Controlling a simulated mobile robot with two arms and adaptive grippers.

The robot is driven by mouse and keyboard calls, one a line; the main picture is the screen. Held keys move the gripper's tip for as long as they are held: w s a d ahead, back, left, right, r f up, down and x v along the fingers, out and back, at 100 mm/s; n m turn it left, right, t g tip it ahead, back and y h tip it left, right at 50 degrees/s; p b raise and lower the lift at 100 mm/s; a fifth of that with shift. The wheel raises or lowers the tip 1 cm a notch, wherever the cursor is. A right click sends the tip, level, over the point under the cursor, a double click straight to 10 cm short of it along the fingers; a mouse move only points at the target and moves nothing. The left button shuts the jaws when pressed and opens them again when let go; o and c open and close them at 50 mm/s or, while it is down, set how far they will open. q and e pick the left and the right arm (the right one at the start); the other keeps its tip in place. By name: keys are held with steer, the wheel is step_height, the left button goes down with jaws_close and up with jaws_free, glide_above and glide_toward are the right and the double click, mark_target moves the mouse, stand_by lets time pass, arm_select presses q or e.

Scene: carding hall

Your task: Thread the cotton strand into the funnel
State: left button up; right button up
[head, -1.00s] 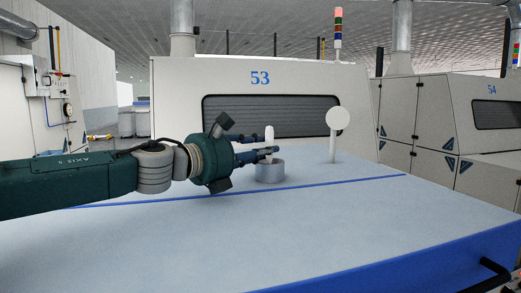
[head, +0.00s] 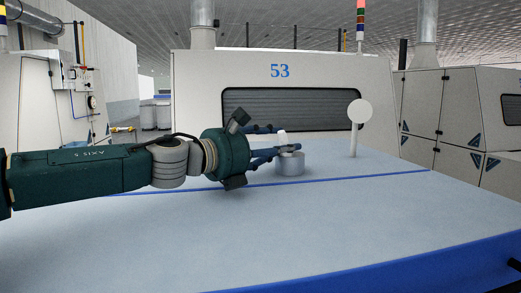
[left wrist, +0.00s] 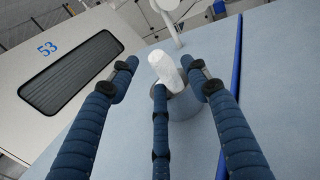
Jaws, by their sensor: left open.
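The cotton strand (head: 282,136) is a short white roll, standing leaned at the grey, ring-shaped funnel (head: 290,163) on the pale blue table top. In the left wrist view the strand (left wrist: 166,68) shows between my spread fingers, its lower end at the funnel (left wrist: 188,104); a middle finger hides part of that spot. I cannot tell how far the strand sits inside the funnel. My left gripper (head: 280,139) is open around the strand, its lower finger passing in front of it near the funnel's rim. My right gripper is not in view.
A white disc on a post (head: 360,112) stands on the table right of the funnel. Behind is the machine marked 53 (head: 205,100). A blue line crosses the table (head: 330,225), which is clear in front. A dark handle (head: 515,264) shows at the right edge.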

arm_select(q)
steer(key=v, duration=1)
steer(key=shift+s+a, duration=0.2)
